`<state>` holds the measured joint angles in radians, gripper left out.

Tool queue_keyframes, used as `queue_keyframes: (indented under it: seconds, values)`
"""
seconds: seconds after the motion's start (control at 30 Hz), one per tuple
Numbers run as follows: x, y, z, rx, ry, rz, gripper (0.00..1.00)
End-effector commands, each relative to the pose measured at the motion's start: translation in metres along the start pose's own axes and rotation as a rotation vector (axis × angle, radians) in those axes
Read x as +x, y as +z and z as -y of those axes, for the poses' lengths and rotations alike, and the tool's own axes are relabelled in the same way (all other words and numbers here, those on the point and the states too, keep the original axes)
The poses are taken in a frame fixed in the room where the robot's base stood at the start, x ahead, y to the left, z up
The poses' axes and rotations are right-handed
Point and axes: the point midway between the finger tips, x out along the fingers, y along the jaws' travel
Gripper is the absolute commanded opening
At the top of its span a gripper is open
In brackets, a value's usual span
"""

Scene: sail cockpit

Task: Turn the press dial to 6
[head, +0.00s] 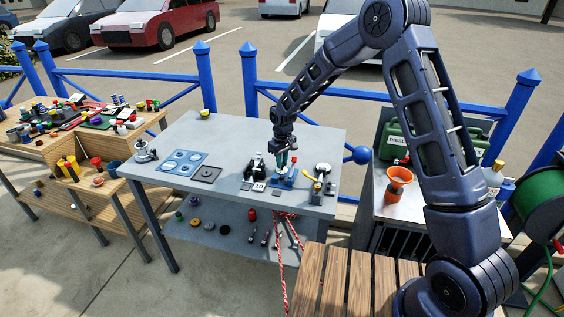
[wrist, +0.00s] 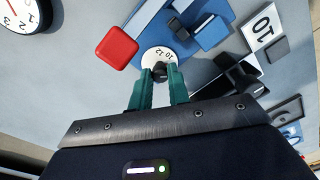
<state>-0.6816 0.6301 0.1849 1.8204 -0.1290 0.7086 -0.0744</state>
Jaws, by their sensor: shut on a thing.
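The press (head: 284,182) is a small blue device near the front right of the grey table, under my gripper. In the wrist view its blue base (wrist: 205,38) shows with a white dial (wrist: 155,53) that bears dark numbers; 10 and 12 look readable. A dark knob (wrist: 160,73) sits at the dial's near edge. My gripper (wrist: 161,78) has its teal fingers shut on this knob, one on each side. In the head view my gripper (head: 287,160) points down at the press. The fingers and knob hide part of the dial, and I cannot make out its setting.
A red pad (wrist: 117,46) lies close left of the dial. A round white gauge (head: 322,169) stands right of the press, and a black device (head: 255,168) stands left. A white card marked 10 (wrist: 262,26) is nearby.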

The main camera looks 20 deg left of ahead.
Motion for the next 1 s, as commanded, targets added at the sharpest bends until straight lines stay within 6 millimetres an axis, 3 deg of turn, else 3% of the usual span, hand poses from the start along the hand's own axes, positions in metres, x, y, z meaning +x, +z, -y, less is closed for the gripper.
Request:
queue_keyframes:
  seconds: [0.7,0.73,0.83,1.0]
  values:
    - [-0.0013,-0.0013,-0.0005,0.084,0.001,-0.006,0.00]
    - [-0.0013,-0.0013,-0.0005,0.084,0.000,-0.006,0.20]
    - [-0.0011,-0.0010,-0.0004,0.084,0.000,-0.005,0.39]
    - [-0.0007,-0.0006,-0.0003,0.084,0.000,-0.004,0.40]
